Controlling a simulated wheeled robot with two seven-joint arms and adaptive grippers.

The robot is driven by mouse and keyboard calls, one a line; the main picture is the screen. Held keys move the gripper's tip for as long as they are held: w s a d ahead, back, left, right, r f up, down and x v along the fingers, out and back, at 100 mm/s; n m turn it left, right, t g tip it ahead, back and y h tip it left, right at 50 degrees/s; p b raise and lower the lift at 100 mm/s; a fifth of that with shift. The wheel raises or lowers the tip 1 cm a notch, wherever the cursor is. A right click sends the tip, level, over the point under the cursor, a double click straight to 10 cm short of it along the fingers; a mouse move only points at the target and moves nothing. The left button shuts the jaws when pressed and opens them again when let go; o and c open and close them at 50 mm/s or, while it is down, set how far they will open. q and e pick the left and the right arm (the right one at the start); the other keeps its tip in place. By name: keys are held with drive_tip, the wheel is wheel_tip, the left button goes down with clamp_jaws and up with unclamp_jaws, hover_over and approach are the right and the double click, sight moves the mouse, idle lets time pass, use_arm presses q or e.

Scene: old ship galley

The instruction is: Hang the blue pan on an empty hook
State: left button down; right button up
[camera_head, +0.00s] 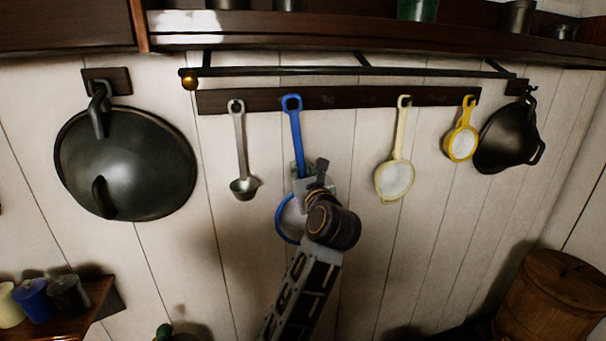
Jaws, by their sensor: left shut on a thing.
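The blue pan (296,136) is upright against the hook rail (340,97), its handle up and its round body low. The loop at the handle's top lies in front of the rail, between the grey ladle and the cream strainer. I cannot tell whether a hook passes through the loop. My left gripper (308,188) is shut on the blue pan at the lower handle. The gripper and wrist hide much of the pan's body; a blue rim shows at their left. My right gripper is not in view.
On the rail hang a grey ladle (239,150), a cream strainer (396,175) and a small yellow strainer (462,143). A big dark lid (130,165) hangs left, a black pan (508,138) right. A bar (300,70) and shelf (330,30) run above.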

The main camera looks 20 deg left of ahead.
use_arm(q)
drive_tip(key=shift+x, duration=1.2)
drive_tip(key=shift+p+x, duration=0.5)
drive_tip(key=shift+x, duration=2.2)
drive_tip(key=shift+w+a+f+b, duration=0.15)
drive_tip(key=shift+f+b, duration=0.15)
drive_tip(key=shift+f, duration=0.3)
